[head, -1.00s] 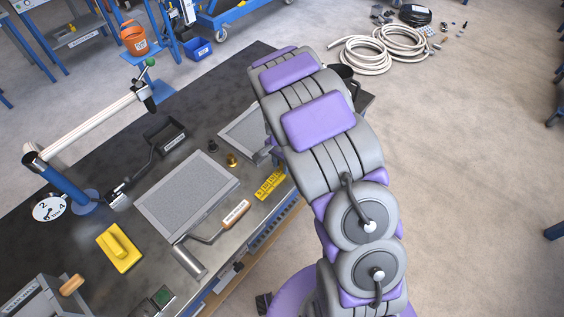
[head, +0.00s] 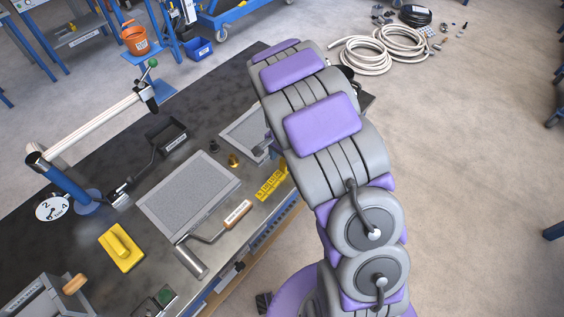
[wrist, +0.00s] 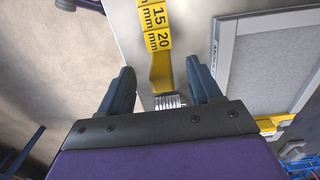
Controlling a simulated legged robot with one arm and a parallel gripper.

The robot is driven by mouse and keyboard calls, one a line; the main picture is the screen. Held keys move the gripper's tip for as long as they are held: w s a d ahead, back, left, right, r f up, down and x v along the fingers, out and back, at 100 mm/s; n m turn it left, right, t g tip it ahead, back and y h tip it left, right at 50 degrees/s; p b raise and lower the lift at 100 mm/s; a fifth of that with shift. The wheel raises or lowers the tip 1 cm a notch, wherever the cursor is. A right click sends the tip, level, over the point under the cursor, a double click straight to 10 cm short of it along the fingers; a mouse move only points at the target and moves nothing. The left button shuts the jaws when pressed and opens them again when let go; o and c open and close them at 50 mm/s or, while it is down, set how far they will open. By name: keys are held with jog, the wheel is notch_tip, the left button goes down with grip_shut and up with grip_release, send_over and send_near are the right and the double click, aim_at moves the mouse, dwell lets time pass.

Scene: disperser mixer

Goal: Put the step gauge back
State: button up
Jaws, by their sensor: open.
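The step gauge (head: 271,183) is a yellow strip with black markings, lying on the bench near its front edge in the head view. In the wrist view, the step gauge (wrist: 157,38) shows its "15 mm" and "20 mm" steps at the top, and its narrower plain yellow end reaches down between my fingers. My gripper (wrist: 162,85) is open, with one dark blue finger on each side of that end and gaps on both sides. A ribbed silvery piece (wrist: 168,101) shows at the yellow end, close to the palm. In the head view my arm hides my gripper.
A grey framed panel (head: 152,213) lies on the bench left of the gauge, and another panel (head: 232,124) lies behind. The panel frame (wrist: 222,55) is close right of my fingers. Open floor lies right.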

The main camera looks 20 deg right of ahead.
notch_tip(320, 180, up, 14)
jog(key=p, duration=0.2)
jog(key=shift+d, duration=0.1)
jog(key=s+r+n, duration=0.2)
jog(key=s+r, duration=0.3)
jog(key=s, duration=0.3)
jog(key=s+r+n, duration=0.2)
jog(key=s+r, duration=0.2)
jog(key=s, duration=0.3)
jog(key=s+r+n+g, duration=0.1)
jog(key=s+n, duration=0.5)
jog(key=s, duration=1.3)
jog(key=shift+s+r+n+g, duration=0.15)
jog(key=shift+r+n+g, duration=0.25)
jog(key=shift+r, duration=0.15)
